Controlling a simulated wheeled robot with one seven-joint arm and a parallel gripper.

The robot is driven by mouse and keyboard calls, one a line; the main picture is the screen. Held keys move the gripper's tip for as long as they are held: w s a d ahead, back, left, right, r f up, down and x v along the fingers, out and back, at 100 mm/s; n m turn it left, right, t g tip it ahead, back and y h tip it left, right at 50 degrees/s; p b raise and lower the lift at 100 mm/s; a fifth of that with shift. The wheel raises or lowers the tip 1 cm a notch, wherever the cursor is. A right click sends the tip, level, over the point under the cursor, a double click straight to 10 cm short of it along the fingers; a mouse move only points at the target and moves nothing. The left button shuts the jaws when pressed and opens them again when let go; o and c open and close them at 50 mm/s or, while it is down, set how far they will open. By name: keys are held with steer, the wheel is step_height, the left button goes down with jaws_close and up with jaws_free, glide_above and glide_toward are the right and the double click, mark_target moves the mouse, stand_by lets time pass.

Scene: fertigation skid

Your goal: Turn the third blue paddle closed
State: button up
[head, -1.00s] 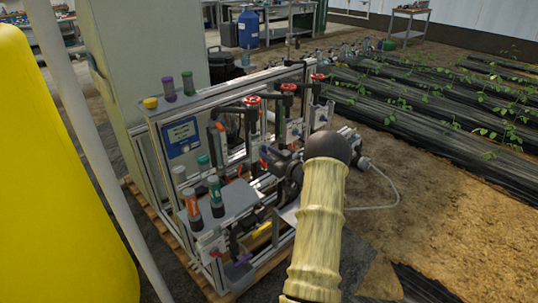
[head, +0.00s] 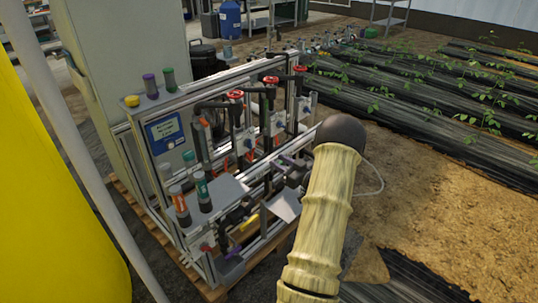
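The skid (head: 190,108) stands left of centre with three dark pipe drops under red handwheels. Small blue paddles sit on pale valve plates along this row. The nearest blue paddle (head: 249,143) shows as a speck, and the farthest valve plate (head: 304,108) is close to my arm's black elbow. The paddles' angles are too small to read, and I cannot tell how the third one is turned. My arm (head: 322,215), in a cream sleeve, rises at the right of the skid. Dark parts left of the sleeve may include my gripper, but its fingers cannot be made out.
Red handwheels (head: 235,96) and the aluminium frame crowd the valves. Capped bottles (head: 180,205) stand on the skid's front shelf. A yellow tank (head: 50,190) and a pale post are at left. Planted beds (head: 430,95) and bare soil lie at right.

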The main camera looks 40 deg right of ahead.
steer(key=shift+s+d, duration=0.15)
steer(key=shift+s, duration=2.15)
